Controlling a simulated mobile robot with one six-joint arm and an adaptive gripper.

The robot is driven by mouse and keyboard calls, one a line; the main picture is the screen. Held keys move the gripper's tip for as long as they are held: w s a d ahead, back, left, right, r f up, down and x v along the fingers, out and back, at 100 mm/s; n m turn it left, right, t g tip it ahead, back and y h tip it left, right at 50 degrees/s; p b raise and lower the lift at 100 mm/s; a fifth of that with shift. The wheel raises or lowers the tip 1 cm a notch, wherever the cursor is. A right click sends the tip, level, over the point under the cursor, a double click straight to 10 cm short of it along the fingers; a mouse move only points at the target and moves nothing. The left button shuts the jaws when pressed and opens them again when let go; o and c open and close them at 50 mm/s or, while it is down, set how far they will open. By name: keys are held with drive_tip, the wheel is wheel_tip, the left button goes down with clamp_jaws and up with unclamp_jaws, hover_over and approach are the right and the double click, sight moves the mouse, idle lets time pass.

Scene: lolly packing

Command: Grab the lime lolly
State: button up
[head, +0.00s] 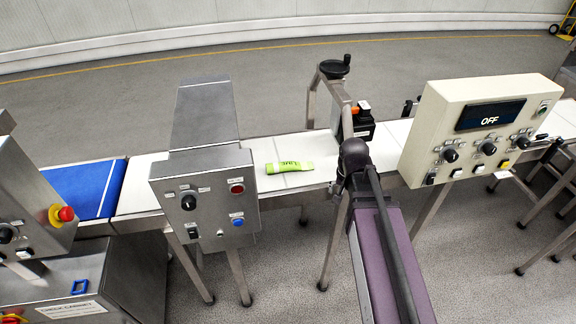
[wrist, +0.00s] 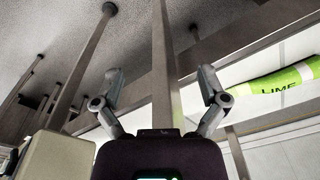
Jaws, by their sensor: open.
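The lime lolly (head: 291,168) is a small light green wrapper marked "LIME", lying flat on the white conveyor belt (head: 330,150). In the wrist view the lolly (wrist: 290,82) is at the right edge, partly cut off. My gripper (wrist: 163,80) shows in the wrist view with its two fingers spread wide and nothing between them. The lolly lies to the right of the right finger, outside the jaws. Its near end appears close to that finger; whether they touch is unclear. In the head view my arm reaches to the belt right of the lolly, and the fingers cannot be made out.
A metal control box (head: 206,196) with a tall housing stands left of the lolly. A bracket with a black handwheel (head: 334,68) rises behind my arm. A blue belt (head: 84,188) is far left.

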drive_tip(key=w+a+r+m+t+p, duration=0.1)
drive_tip(key=w+a+r+m+p, duration=0.15)
drive_tip(key=w+a+m, duration=0.45)
drive_tip(key=m+t+y+p, duration=0.1)
drive_tip(key=m+p, duration=0.1)
drive_tip(key=m, duration=0.2)
approach(285, 164)
drive_tip(key=s+v, duration=0.1)
drive_tip(key=v, duration=0.2)
drive_tip(key=shift+w+b, duration=0.25)
drive_tip(key=shift+b, duration=0.05)
drive_tip(key=shift+d+f, duration=0.1)
drive_tip(key=b+x, duration=0.8)
drive_tip(key=shift+w+f, duration=0.2)
drive_tip(key=shift+b+x, duration=2.55)
drive_tip(key=shift+b, duration=0.05)
drive_tip(key=c, duration=1.3)
